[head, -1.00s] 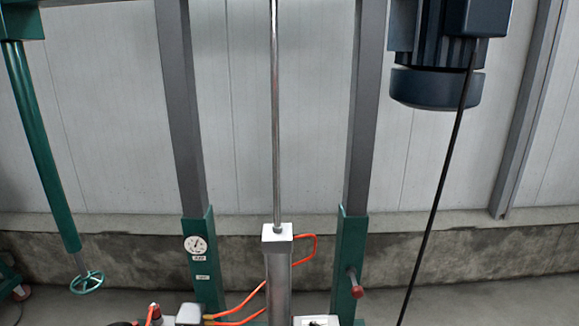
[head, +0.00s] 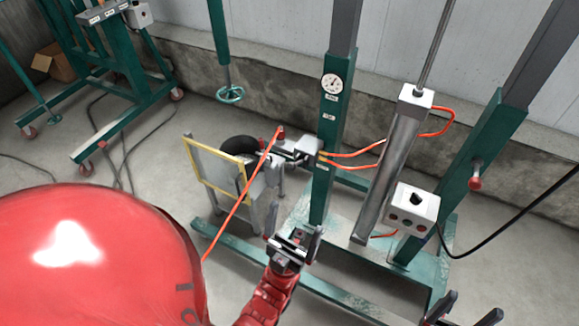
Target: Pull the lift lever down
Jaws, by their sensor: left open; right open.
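A small red-topped part (head: 280,132) stands on the valve unit left of the gauge post. A short bar with a red knob (head: 475,183) sticks out of the right green post. A white control box (head: 412,211) with a black knob on top sits beside the lift cylinder (head: 390,180). I cannot tell for sure which of these is the lift lever. My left gripper (head: 294,240) is open and empty, in front of the frame and left of the control box. My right gripper (head: 470,308) is open at the bottom right edge, partly cut off, apart from all these parts.
A large red rounded body (head: 90,255) fills the lower left, with an orange hose (head: 240,195) running up from it. A yellow-edged panel (head: 215,170) stands by a black wheel (head: 238,147). Green base beams (head: 340,290) lie on the floor. A black cable (head: 515,220) runs at right.

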